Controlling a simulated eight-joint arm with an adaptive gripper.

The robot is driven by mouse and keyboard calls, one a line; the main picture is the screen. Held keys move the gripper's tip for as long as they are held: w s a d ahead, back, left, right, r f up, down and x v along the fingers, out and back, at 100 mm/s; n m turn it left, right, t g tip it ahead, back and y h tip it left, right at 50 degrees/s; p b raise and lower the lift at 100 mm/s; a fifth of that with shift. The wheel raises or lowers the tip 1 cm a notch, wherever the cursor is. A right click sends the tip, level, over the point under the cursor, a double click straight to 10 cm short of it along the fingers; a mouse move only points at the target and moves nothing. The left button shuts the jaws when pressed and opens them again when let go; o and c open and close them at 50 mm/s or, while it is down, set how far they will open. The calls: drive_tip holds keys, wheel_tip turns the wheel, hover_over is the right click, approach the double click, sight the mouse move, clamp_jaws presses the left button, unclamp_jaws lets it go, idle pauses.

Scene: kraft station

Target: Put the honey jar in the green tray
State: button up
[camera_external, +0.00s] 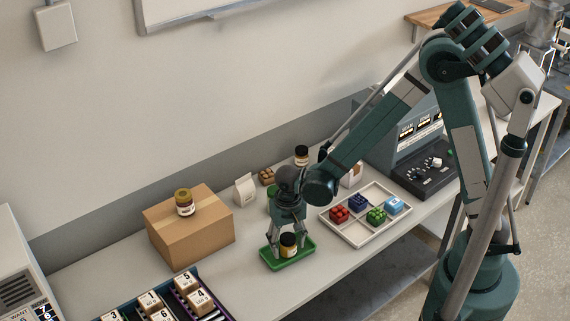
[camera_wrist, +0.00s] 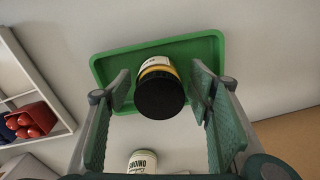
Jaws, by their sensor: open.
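A jar with a black lid and a yellow and white label (camera_external: 288,246), which looks like the honey jar, stands in the green tray (camera_external: 270,262). Its label text is not readable. My gripper (camera_external: 287,248) is down over the tray, with its fingers on either side of the jar. In the wrist view, the jar (camera_wrist: 159,92) sits between the open fingers of my gripper (camera_wrist: 163,90), with gaps visible beside it. The green tray (camera_wrist: 205,48) is behind and beneath the jar there.
A white divided tray (camera_external: 355,238) with coloured blocks is right. Another black-lidded jar (camera_external: 301,155) stands behind. A jar labelled onions (camera_wrist: 142,160) is near my gripper. Numbered blocks (camera_external: 186,283) lie front left.

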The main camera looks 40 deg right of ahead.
drive_tip(key=shift+r+p, duration=0.3)
drive_tip(key=shift+r, duration=5.25)
drive_tip(key=shift+d+r, duration=0.35)
drive_tip(key=shift+d, duration=0.05)
drive_tip(key=d+r+n+t, duration=0.1)
drive_tip(key=d+r+t, duration=0.1)
drive_tip(key=d+r, duration=0.75)
drive_tip(key=s+d+r+n+t, duration=0.1)
drive_tip(key=s+d+r, duration=0.1)
drive_tip(key=d, duration=0.7)
drive_tip(key=s+d+r+t, duration=0.2)
drive_tip(key=s+d, duration=0.3)
drive_tip(key=d, duration=0.4)
drive_tip(key=s+d+r+n+t, duration=0.1)
drive_tip(key=s+d+r+t, duration=0.1)
drive_tip(key=d, duration=0.6)
drive_tip(key=shift+s+d+r+n, duration=0.35)
drive_tip(key=shift+s+r, duration=0.2)
drive_tip(key=shift+s, duration=0.55)
